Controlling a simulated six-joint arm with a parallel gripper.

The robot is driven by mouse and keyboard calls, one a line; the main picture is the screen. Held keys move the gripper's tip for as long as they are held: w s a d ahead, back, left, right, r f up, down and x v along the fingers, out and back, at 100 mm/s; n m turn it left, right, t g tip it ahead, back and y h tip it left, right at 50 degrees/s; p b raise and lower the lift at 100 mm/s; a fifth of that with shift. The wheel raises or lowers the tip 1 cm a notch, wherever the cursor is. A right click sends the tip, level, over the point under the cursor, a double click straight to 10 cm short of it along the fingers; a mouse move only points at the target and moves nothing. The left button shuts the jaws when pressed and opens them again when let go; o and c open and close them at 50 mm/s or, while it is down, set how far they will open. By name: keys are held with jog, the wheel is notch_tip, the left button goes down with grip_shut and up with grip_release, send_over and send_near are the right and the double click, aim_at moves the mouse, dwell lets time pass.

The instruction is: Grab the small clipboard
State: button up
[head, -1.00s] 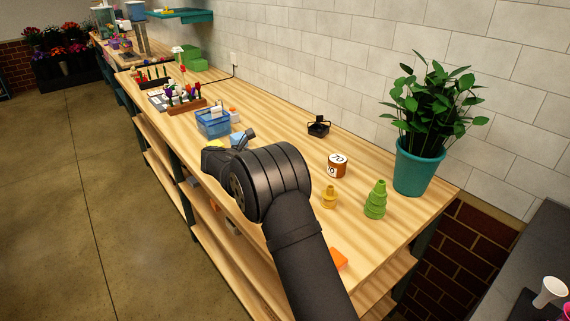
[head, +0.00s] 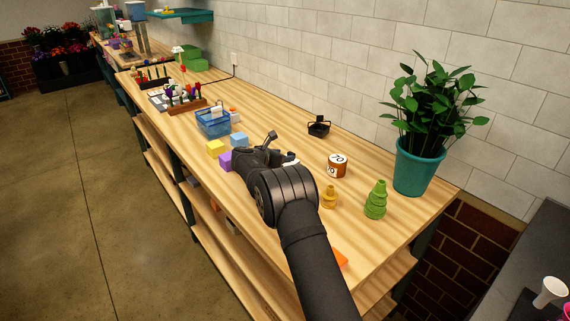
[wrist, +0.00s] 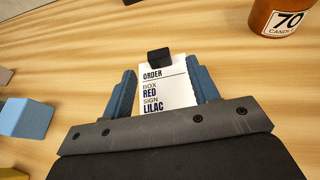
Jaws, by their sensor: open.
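The small clipboard (wrist: 162,86) shows in the wrist view as a white order card with a dark clip at its far end. It reads ORDER, BOX RED, SIGN LILAC. In the head view only a white bit of it (head: 291,160) shows beside my gripper (head: 270,145). In the wrist view the two blue fingers of my gripper (wrist: 163,92) are apart, one on each side of the card. The near end of the card is hidden behind the gripper body. I cannot tell whether the fingers touch it.
A brown candle jar (head: 337,166) stands right of the gripper, with a yellow stacked piece (head: 329,197) and a green one (head: 375,200) nearer. Blue (head: 239,139), yellow (head: 215,148) and purple (head: 225,160) blocks lie to the left. A black caddy (head: 319,127) stands behind.

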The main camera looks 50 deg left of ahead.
jog(key=shift+f+x, duration=0.2)
jog(key=shift+x, duration=1.95)
jog(key=shift+s+a, duration=0.1)
jog(key=c, duration=1.1)
jog(key=shift+o, duration=0.2)
